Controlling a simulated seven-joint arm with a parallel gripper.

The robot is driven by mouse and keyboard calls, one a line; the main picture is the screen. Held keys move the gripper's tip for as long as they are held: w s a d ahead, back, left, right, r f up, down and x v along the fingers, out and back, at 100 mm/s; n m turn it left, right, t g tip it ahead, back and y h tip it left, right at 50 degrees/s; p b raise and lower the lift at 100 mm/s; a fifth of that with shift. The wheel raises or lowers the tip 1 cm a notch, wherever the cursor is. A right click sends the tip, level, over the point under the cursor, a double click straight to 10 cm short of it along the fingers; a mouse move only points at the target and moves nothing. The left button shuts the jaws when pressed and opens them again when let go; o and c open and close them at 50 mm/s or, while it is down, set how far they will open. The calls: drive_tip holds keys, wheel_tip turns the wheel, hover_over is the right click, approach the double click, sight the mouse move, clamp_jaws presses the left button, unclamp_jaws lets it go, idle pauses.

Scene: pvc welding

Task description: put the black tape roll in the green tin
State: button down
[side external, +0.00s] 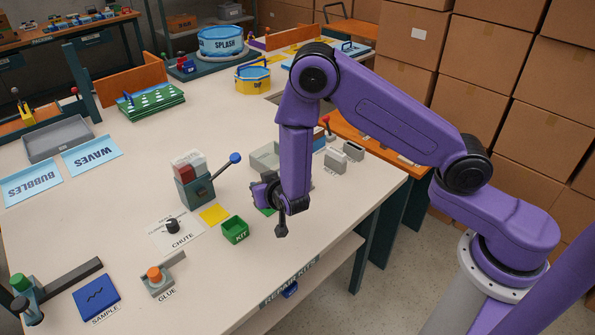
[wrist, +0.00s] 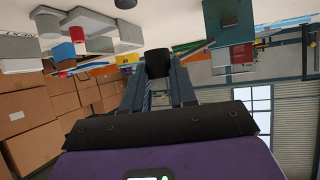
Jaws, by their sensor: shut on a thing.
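The green tin (side external: 235,231), a small open box marked KIT, stands near the table's front edge in the side view. My gripper (wrist: 158,80) is shut on a black, rounded thing, which I take to be the black tape roll (wrist: 157,63), held between the fingertips in the wrist view. In the side view my gripper (side external: 266,191) is above the table, right of and behind the tin, and apart from it. My wrist largely hides the fingers there, and I cannot make out the roll. The inside of the tin shows only partly.
A teal machine with a blue-knobbed lever (side external: 200,187) stands behind the tin. A yellow square (side external: 214,214) lies beside the tin. A black knob-like piece (side external: 172,226) sits on the CHUTE sheet. Grey bins (side external: 266,157) stand behind my wrist.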

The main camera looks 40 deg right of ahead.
sight(236, 219)
drive_tip(key=a+f+n+y, duration=0.1)
drive_tip(key=a+n+y, duration=0.2)
drive_tip(key=a, duration=0.6)
drive_tip(key=shift+t, duration=0.3)
drive_tip(key=shift+w+d+f, duration=0.1)
drive_tip(key=shift+w+f, duration=0.1)
drive_tip(key=shift+f, duration=1.15)
drive_tip(key=shift+w+f, duration=0.15)
drive_tip(key=shift+f, duration=1.2)
drive_tip(key=c, duration=0.8)
unclamp_jaws()
drive_tip(key=shift+r, duration=3.5)
